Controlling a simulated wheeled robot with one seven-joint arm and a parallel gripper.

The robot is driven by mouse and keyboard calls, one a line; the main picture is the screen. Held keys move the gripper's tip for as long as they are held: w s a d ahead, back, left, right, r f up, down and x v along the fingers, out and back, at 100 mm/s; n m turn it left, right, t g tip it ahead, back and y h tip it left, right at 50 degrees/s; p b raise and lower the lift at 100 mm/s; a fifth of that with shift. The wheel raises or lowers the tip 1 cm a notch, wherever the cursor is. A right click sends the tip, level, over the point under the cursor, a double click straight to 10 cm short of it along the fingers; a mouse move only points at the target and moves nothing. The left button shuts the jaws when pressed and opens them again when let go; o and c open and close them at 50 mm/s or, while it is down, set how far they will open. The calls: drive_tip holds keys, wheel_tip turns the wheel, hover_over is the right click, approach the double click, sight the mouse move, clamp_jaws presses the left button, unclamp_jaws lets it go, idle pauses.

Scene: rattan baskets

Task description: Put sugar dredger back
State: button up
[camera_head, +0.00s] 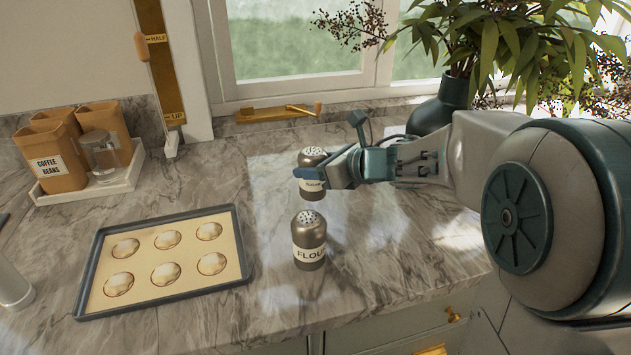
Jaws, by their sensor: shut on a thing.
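The sugar dredger (312,158) is a dark metal shaker with a perforated domed top and a pale label that is too small to read surely. My gripper (322,174) reaches in from the right and is shut on the sugar dredger, with a finger across its upper body. The dredger is upright, just behind a second, similar shaker. I cannot tell whether its base touches the counter. The flour dredger (309,241) stands upright on the marble counter, with a label reading FLOUR.
A baking tray (83,290) with several round dough pieces lies at the left front. A white tray (44,199) with brown canisters and a glass jar stands at the back left. A dark plant vase (440,105) stands behind my arm. The counter between the tray and dredgers is clear.

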sight(316, 182)
drive_tip(key=shift+f, duration=1.95)
drive_tip(key=shift+f+b, duration=0.1)
drive_tip(key=shift+b, duration=0.3)
drive_tip(key=o, duration=1)
drive_tip(key=shift+o, duration=0.2)
drive_tip(key=shift+r+p, duration=0.25)
drive_tip(key=shift+p, duration=0.05)
drive_tip(key=v, duration=1.1)
drive_tip(key=shift+s+d, duration=0.25)
drive_tip(key=shift+d, duration=0.05)
drive_tip(key=shift+r, duration=0.2)
